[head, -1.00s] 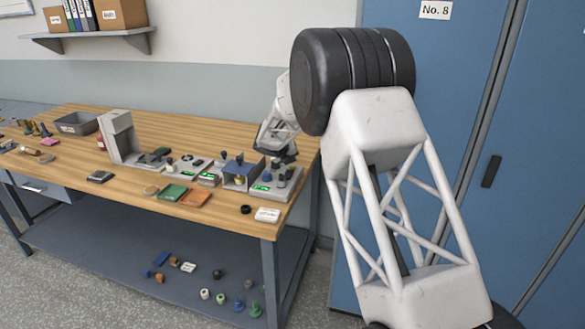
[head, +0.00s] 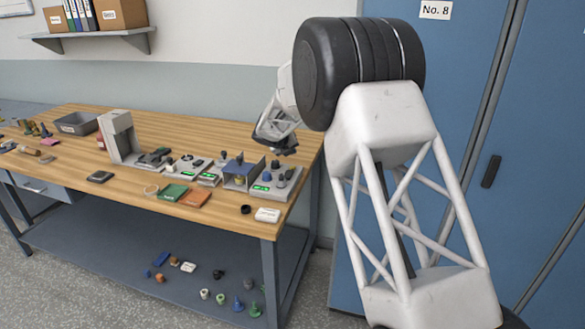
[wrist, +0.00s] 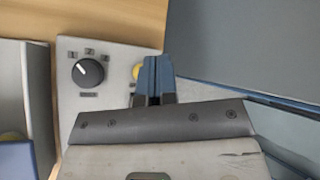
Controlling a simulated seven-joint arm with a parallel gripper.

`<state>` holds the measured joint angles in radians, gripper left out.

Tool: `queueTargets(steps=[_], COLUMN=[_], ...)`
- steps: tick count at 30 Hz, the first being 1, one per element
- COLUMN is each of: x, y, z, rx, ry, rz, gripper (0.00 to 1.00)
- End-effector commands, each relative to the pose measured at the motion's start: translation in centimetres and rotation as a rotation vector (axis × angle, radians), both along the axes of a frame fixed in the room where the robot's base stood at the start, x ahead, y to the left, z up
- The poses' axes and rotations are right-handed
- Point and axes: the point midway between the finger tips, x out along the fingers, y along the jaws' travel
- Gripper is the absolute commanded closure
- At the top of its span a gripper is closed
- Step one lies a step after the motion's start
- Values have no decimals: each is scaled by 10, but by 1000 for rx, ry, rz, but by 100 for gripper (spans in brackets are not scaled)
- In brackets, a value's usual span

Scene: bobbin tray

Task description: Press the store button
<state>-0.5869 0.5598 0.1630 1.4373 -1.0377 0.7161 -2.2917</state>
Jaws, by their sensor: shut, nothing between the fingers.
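My gripper (wrist: 154,72) is shut and empty, its blue fingers together. In the head view my gripper (head: 284,148) is above the right end of the workbench, over a grey control box (head: 284,185) with a green display. In the wrist view the grey control box (wrist: 115,58) has a black dial (wrist: 88,72) marked with numbers. A yellow round button (wrist: 137,71) shows just left of my fingers, partly hidden by them. Its label is not visible, so I cannot tell that it is the store button. Contact cannot be judged.
An open-topped box with blue panels (head: 239,178) stands left of the control box. A white block (head: 267,215) and a black ring (head: 246,209) lie near the bench's front edge. A tall grey stand (head: 118,137) is further left. Blue cabinets (head: 535,150) stand at the right.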

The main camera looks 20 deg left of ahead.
Motion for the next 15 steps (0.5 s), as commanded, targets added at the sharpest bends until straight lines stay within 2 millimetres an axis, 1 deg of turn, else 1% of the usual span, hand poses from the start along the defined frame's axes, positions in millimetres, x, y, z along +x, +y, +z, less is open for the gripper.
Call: queueTargets(steps=[3, 6, 15], x=[0, 0, 0], y=[0, 0, 0], z=[9, 13, 15], rx=[0, 1, 0], ry=[0, 0, 0], rz=[0, -1, 0], gripper=[100, 100, 100])
